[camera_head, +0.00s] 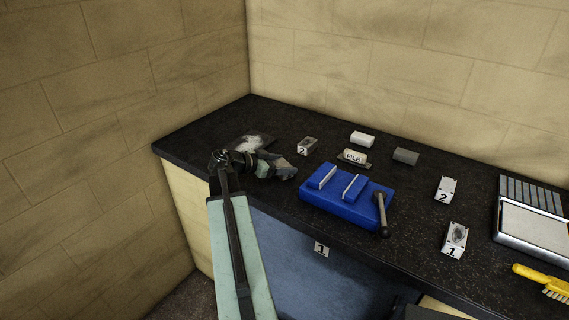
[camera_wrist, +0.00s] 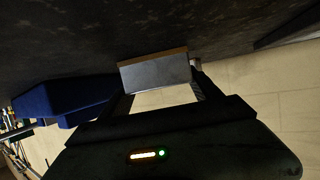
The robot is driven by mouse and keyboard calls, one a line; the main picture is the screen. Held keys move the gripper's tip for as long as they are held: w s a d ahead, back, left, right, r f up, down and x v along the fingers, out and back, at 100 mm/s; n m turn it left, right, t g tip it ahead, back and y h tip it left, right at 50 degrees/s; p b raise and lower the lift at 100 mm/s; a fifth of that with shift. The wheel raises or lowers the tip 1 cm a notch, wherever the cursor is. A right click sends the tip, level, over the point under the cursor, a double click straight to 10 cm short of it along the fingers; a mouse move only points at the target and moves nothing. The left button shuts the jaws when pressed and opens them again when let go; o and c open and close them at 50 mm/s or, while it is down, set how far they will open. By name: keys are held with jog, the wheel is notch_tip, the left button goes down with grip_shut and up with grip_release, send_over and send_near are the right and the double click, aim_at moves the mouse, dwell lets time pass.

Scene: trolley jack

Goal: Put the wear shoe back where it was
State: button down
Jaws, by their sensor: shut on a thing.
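My gripper (camera_wrist: 159,84) is shut on a flat grey block with a thin brown edge, which looks like the wear shoe (camera_wrist: 155,73). In the wrist view the block sits between the two fingers, close to the dark worktop; I cannot tell whether it touches. In the head view my gripper (camera_head: 285,171) is low over the left part of the worktop, left of the blue vise, and hides the block. The blue vise (camera_head: 345,206) has two pale jaw strips and a bar handle at its right. It also shows at the left of the wrist view (camera_wrist: 68,97).
Labelled pieces, a tray (camera_head: 535,228) and yellow brush (camera_head: 540,278) stand right. Walls close the back and left.

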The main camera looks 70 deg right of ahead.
jog(key=shift+r, duration=0.15)
jog(key=shift+c, duration=0.7)
grip_release()
jog(key=shift+r, duration=0.15)
jog(key=p+v, duration=0.5)
jog(key=v, duration=0.7)
